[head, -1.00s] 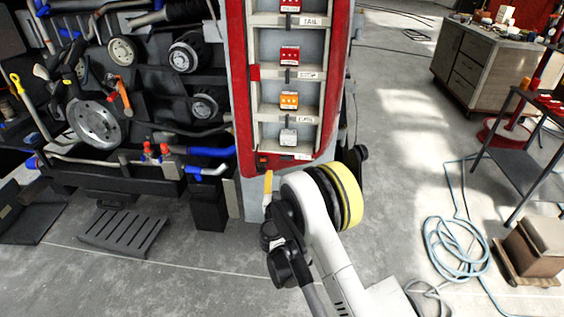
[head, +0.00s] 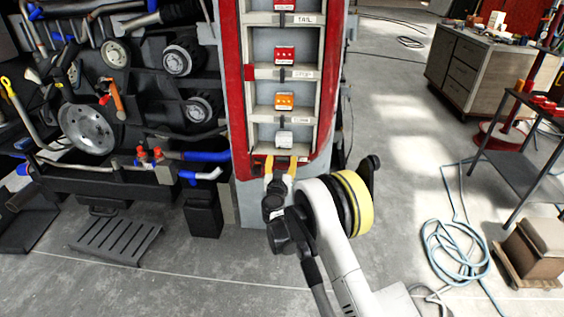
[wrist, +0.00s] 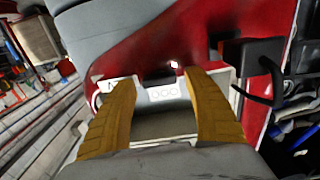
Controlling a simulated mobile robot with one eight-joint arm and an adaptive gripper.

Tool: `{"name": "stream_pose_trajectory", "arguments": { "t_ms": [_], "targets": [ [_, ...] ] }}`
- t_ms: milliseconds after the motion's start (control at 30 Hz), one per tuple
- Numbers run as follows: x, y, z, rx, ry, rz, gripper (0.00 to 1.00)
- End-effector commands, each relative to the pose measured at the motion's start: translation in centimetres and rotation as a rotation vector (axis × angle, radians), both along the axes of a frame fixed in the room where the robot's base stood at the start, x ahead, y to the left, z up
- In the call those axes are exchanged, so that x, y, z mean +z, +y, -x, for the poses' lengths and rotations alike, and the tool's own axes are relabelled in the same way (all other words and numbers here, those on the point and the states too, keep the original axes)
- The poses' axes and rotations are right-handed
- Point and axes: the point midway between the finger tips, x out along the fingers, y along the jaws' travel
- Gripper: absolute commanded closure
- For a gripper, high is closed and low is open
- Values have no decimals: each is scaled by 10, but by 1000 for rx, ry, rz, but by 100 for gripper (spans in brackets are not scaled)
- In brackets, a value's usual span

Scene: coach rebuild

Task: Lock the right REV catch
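The red-framed lamp panel (head: 238,100) stands upright ahead with labelled bays. Its lowest bay holds a pale lamp unit (head: 284,139), with the bay's lower edge partly behind my gripper (head: 281,168). My gripper's two yellow fingers are apart and point up at this lower edge. In the wrist view my gripper (wrist: 160,82) is open, with a pale unit (wrist: 163,93) showing between and beyond the fingertips. I cannot make out the right REV catch or its position; no held object is visible. Whether the fingers touch the panel is unclear.
A dark block with a cable (wrist: 252,55) sits beside the right finger in the wrist view. Engine parts and pipes (head: 90,125) fill the left. A blue hose (head: 455,250), a box (head: 535,245) and a metal table (head: 515,160) stand right. Floor between is clear.

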Motion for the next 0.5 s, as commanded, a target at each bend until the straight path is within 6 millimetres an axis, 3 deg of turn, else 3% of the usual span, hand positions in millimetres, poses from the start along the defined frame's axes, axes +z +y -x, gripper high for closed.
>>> {"name": "stream_pose_trajectory", "arguments": {
  "t_ms": [33, 133, 167, 500],
  "targets": [
    [0, 0, 0, 0, 0, 0, 57],
    [0, 0, 0, 0, 0, 0, 88],
    [0, 0, 0, 0, 0, 0, 90],
    [0, 0, 0, 0, 1, 15, 90]
  ]
}}
